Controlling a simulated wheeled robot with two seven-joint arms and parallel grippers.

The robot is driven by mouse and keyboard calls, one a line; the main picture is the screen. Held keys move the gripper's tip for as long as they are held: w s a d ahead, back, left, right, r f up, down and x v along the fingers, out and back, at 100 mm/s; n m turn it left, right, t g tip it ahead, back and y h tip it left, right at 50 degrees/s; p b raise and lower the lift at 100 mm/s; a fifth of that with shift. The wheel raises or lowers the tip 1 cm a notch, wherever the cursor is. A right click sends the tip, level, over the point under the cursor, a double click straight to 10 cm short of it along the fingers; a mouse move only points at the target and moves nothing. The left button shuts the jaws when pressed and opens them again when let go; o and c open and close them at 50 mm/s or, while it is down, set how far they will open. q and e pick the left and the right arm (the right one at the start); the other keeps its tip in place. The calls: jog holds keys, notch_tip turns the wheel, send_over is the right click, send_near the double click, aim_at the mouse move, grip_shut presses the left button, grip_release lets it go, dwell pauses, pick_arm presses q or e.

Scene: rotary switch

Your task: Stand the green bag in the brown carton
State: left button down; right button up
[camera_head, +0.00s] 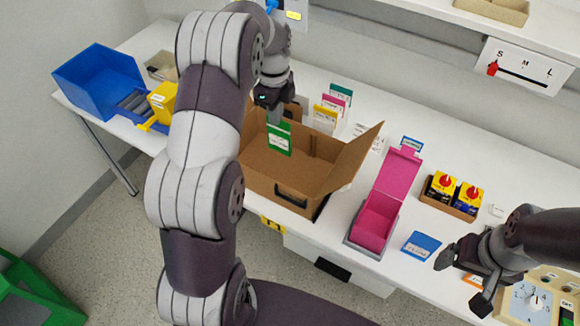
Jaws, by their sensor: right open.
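The green bag (279,139) is upright, with a white label on its front. It hangs in the opening of the brown carton (274,191), near the back left. My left gripper (275,117) is above the carton and shut on the top edge of the green bag. I cannot tell whether the bag's lower edge touches the carton floor. The carton's right flap stands open and leans outward. My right gripper (466,276) is open and empty at the lower right, near a blue packet (422,245).
Several coloured packets (326,119) stand behind the carton. An open pink box (376,219) is right of it, then a tray of yellow boxes (451,193). A dial panel (528,301) is at bottom right. A blue bin (97,79) is at far left.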

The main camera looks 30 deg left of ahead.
aim_at(276, 143)
pick_arm(q)
notch_tip(276, 143, down, 11)
jog(key=shift+a+r, duration=0.1)
jog(key=c, duration=1.3)
grip_release()
jog(key=shift+s, duration=0.1)
jog(key=shift+c, duration=0.2)
